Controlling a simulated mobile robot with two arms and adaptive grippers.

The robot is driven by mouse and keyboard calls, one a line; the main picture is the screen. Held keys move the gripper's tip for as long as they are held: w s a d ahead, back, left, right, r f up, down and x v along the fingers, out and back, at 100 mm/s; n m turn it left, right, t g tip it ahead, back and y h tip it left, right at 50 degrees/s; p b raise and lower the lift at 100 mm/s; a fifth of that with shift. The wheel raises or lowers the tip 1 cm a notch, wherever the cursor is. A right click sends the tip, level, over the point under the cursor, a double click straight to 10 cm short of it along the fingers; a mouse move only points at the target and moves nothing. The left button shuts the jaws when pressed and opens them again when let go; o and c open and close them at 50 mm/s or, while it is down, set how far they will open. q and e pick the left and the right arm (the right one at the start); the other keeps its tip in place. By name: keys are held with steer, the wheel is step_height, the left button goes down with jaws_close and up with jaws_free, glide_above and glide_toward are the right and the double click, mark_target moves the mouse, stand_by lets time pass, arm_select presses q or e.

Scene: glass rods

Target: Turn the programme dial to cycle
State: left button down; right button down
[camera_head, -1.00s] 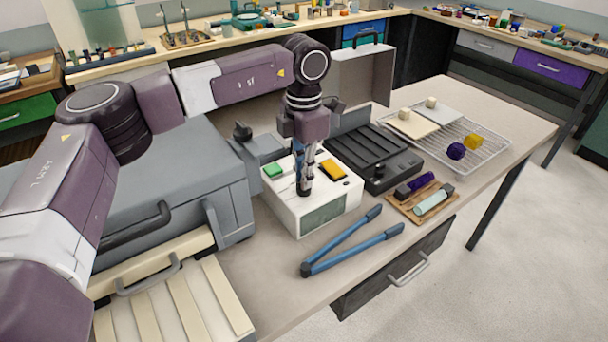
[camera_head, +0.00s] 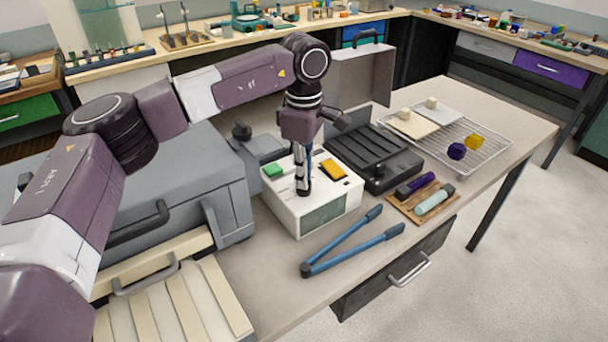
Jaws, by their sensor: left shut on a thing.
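The white control box (camera_head: 283,203) stands on the bench with a green button (camera_head: 272,170), a yellow-orange button (camera_head: 333,169) and a dark greenish front panel (camera_head: 324,215). My left gripper (camera_head: 303,188) points straight down onto the top of the box, between the two buttons. It is shut on the programme dial, which the fingers hide, so its pointer and setting cannot be read. My right gripper is not in view.
Blue long-handled tongs (camera_head: 345,250) lie in front of the box. A dark ridged device (camera_head: 378,155) stands close behind right. A wire rack (camera_head: 480,150) is farther right. A grey case (camera_head: 180,170) stands left.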

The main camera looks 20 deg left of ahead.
arm_select(q)
steer(key=m, duration=0.4)
steer(key=shift+w+r+m, duration=0.1)
steer(key=shift+r+m, duration=0.05)
steer(key=shift+m, duration=0.15)
steer(key=m, duration=0.3)
steer(key=shift+m, duration=0.4)
steer(key=m, duration=0.4)
steer(key=shift+r+m, duration=0.1)
steer(key=shift+m, duration=1.7)
steer(key=c, duration=2.1)
jaws_free()
steer(key=shift+o, duration=0.3)
